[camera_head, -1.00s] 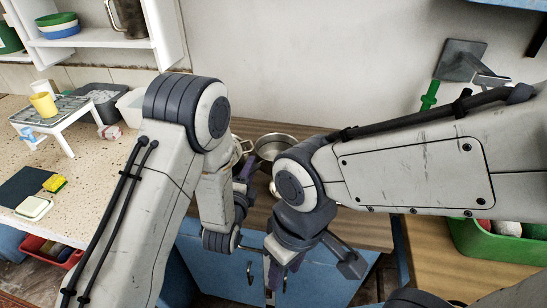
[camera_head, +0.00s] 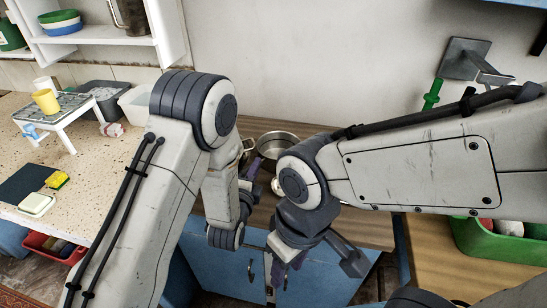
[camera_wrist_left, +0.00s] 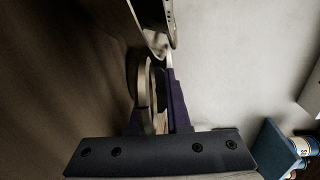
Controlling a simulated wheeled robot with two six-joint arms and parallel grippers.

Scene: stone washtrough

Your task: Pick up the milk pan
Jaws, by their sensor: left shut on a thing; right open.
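The milk pan, a round steel pan (camera_head: 277,147), is on the brown wooden top in the head view, partly hidden by my right arm. My left gripper (camera_head: 256,167) is at its near left side, with a purple finger close to the pan. In the left wrist view, my left gripper (camera_wrist_left: 158,85) is shut on a pale metal handle-like part, which runs up toward a dark vessel with a bright rim (camera_wrist_left: 173,20) at the top edge. My right gripper (camera_head: 280,272) hangs low in front of the blue cabinet, open and apart from the pan.
A cream-handled pot (camera_head: 247,146) stands just left of the pan, partly hidden. A small white rack with a yellow cup (camera_head: 46,101) is on the speckled counter at left. A green bin (camera_head: 490,238) is at right. My right forearm crosses above the wooden top.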

